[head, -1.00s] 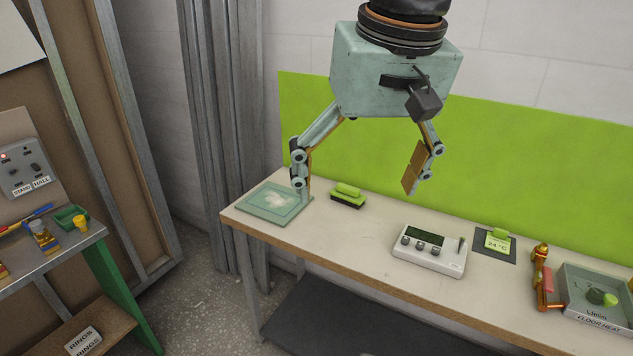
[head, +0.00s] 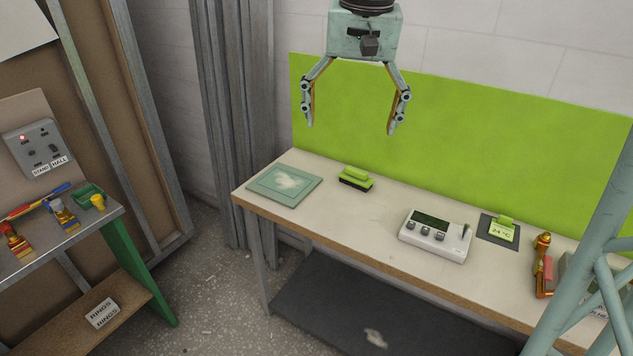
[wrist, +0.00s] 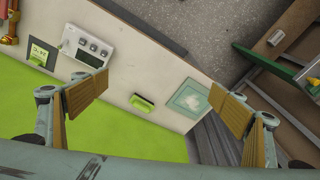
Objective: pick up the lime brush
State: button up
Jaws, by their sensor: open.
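The lime brush (head: 356,178) lies on the bench with its dark bristle side down and its lime handle on top. It also shows in the wrist view (wrist: 142,104), between my fingers in the picture but well beyond them. My gripper (head: 350,131) is open and empty, raised above the bench in front of the lime wall panel. In the wrist view both fingers (wrist: 165,105) show wide apart with tan pads. Nothing touches the brush.
A green plate with a whitish smear (head: 285,185) lies left of the brush. A white control box (head: 436,236) and a dark pad with a lime 24 °C tag (head: 498,230) stand to the right. The bench top (head: 335,220) around the brush is clear.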

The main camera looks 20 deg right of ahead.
jog(key=w+d+f+m+p, duration=0.1)
jog(key=w+d+f+p, duration=0.2)
jog(key=w, duration=0.6)
jog(key=m+g+p, duration=0.2)
jog(key=m+p, duration=0.3)
send_over(357, 169)
notch_tip(357, 169, down, 19)
jog(key=shift+f, duration=0.15)
jog(key=shift+f, duration=4.2)
jog(key=shift+f, duration=0.1)
jog(key=shift+s+f+b, duration=0.1)
jog(key=shift+f+b, duration=0.25)
jog(key=shift+f, duration=2.15)
jog(key=shift+c, duration=0.7)
